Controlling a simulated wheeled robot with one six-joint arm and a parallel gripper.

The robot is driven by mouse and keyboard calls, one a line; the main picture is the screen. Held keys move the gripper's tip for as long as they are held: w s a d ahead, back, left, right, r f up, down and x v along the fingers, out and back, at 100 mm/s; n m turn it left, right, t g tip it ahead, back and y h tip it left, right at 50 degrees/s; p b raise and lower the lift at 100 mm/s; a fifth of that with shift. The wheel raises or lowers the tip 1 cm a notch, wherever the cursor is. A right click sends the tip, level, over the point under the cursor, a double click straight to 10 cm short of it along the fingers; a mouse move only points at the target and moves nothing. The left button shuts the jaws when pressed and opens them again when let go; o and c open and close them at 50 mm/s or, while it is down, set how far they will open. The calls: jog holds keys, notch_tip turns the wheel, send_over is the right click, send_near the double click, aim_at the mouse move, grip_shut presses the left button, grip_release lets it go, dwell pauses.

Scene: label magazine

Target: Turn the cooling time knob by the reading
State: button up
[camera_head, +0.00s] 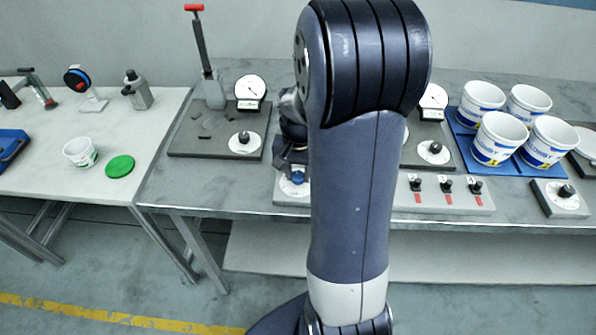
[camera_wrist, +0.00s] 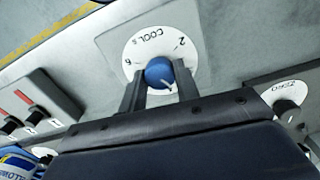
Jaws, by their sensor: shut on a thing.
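The cooling time knob (camera_wrist: 159,72) is blue with a white pointer line and sits on a white dial (camera_wrist: 185,45) marked "COOL S", with a 2 and a 6 readable. In the wrist view the pointer is toward the lower right of the knob. My gripper (camera_wrist: 154,88) has its two dark fingers on either side of the knob and is shut on it. In the head view the blue knob (camera_head: 298,177) shows beside my arm, under the gripper. My arm hides part of the panel and the bench middle.
Several small switches with red labels (camera_head: 446,187) stand right of my arm. Black knobs on white dials are at the left (camera_head: 243,138) and right (camera_head: 435,148). White tubs (camera_head: 498,138) stand on a blue tray (camera_head: 467,150). A lever press (camera_head: 203,55) rises at the back left.

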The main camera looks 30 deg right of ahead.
aim_at(298, 175)
jog(key=o, duration=1)
jog(key=shift+c, duration=0.2)
notch_tip(298, 175, up, 11)
jog(key=shift+f, duration=0.1)
notch_tip(298, 175, down, 10)
jog(key=shift+f, duration=0.5)
dwell(0.3)
